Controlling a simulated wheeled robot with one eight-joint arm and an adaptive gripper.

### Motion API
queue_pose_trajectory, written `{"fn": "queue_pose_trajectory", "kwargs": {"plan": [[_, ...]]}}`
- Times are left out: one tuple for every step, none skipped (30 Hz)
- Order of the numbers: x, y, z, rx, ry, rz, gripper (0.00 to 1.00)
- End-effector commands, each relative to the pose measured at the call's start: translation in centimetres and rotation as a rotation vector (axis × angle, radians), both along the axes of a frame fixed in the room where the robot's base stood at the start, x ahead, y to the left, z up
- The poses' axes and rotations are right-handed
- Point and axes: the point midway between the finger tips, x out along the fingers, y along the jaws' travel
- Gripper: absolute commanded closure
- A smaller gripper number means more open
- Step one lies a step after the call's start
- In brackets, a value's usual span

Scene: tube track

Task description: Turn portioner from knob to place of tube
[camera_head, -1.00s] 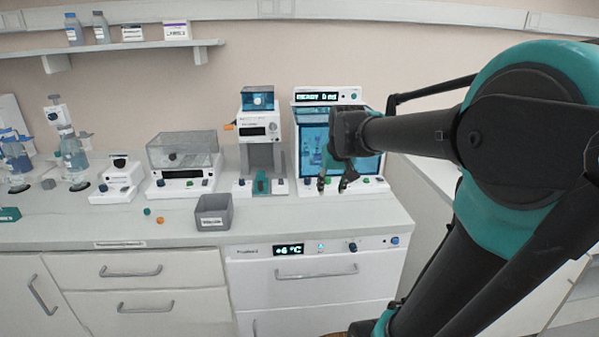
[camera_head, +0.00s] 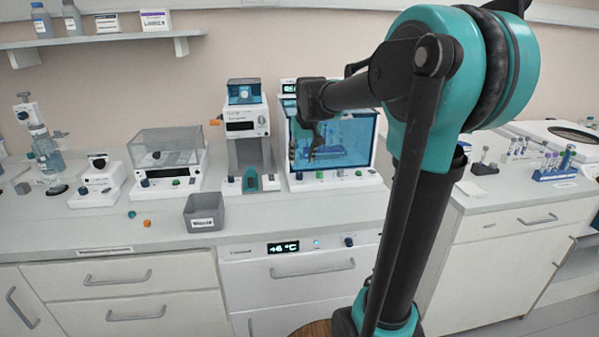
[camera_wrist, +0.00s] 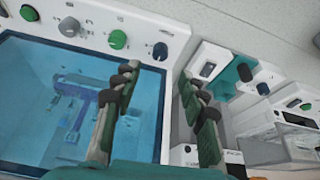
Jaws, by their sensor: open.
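The tall white machine with a blue-topped hopper (camera_head: 244,92) and an orange side knob (camera_head: 215,122) looks like the portioner; its label is too small to read. A teal holder (camera_head: 250,180) sits at its base, between dark and grey knobs. In the wrist view the teal part (camera_wrist: 236,74) lies right of my gripper. My gripper (camera_head: 307,157) is open and empty, in front of the left side of the blue-windowed cabinet. Its fingers (camera_wrist: 158,78) also show in the wrist view, with a dark blue cabinet knob (camera_wrist: 160,51) beyond their gap.
The blue-windowed cabinet (camera_head: 352,135) stands right of the machine. A clear-lidded device (camera_head: 165,149) is to its left. A grey bin (camera_head: 204,212) stands in front, near orange and green balls. Tube racks (camera_head: 556,173) sit on the right counter. Bench front is mostly clear.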

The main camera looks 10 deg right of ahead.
Motion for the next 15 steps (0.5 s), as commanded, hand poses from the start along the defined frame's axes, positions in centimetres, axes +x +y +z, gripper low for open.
{"fn": "queue_pose_trajectory", "kwargs": {"plan": [[0.5,0.1,-1.0,0.000,0.000,0.000,0.58],[0.7,0.1,-1.6,0.000,0.000,0.000,0.58],[1.0,0.1,-2.3,0.000,0.000,0.000,0.58],[1.2,0.1,-2.8,0.000,0.000,0.000,0.58],[1.4,0.1,-3.3,0.000,0.000,0.000,0.58],[1.7,0.1,-4.0,0.000,0.000,0.000,0.58],[1.8,0.2,-4.4,0.000,0.000,0.000,0.58],[2.0,0.2,-4.8,0.000,0.000,0.000,0.58],[2.2,0.2,-5.3,0.000,0.000,0.000,0.58],[2.4,0.2,-5.7,0.000,0.000,0.000,0.58],[2.5,0.2,-6.0,0.000,0.000,0.000,0.58],[2.6,0.2,-6.3,0.000,0.000,0.000,0.58],[2.8,0.3,-6.6,0.000,0.000,0.000,0.58],[2.8,0.2,-6.8,0.000,0.000,0.000,0.58],[2.9,0.3,-7.0,0.000,0.000,0.000,0.58]]}}
